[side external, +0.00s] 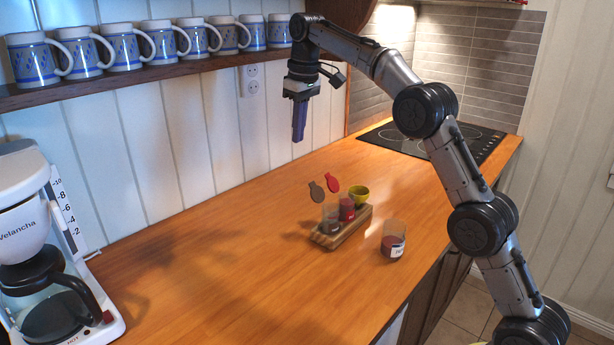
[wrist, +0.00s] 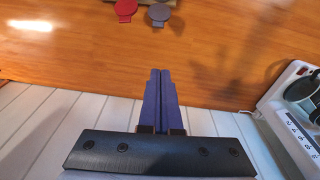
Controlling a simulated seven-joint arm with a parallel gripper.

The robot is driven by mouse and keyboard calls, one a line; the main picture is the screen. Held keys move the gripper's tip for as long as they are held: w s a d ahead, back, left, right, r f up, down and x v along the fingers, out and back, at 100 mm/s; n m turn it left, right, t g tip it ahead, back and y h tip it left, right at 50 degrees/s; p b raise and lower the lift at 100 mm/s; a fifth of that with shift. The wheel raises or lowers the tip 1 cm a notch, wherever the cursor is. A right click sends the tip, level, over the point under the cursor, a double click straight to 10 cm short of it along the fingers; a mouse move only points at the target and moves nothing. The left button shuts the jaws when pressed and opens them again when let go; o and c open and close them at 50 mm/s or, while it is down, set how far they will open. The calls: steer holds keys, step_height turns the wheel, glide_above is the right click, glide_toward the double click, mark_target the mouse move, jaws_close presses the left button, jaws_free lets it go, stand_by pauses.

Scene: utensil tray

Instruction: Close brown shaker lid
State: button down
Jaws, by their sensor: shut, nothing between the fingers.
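The brown shaker (side external: 331,218) stands in a wooden holder (side external: 345,236) on the counter. Its grey-brown lid (side external: 317,192) is tilted up, open. The lid also shows at the top edge of the wrist view (wrist: 159,13). A red shaker (side external: 347,209) stands beside it in the holder, with its red lid (side external: 332,182) also raised; that lid shows in the wrist view (wrist: 125,8). My gripper (side external: 298,138) is shut and empty. It points down, high above the counter near the wall, apart from the shakers.
A yellow-green cup (side external: 359,196) sits at the holder's far end. A coffee maker (side external: 45,245) is at left, and a shelf of mugs (side external: 165,42) runs above. The counter (side external: 220,260) between is clear.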

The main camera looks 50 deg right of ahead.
mark_target(316, 192)
step_height(316, 192, down, 11)
steer(key=s+d, duration=0.1)
steer(key=shift+s+f+g, duration=0.2)
steer(key=shift+s+g, duration=0.1)
steer(key=shift+s, duration=0.05)
stand_by(0.5)
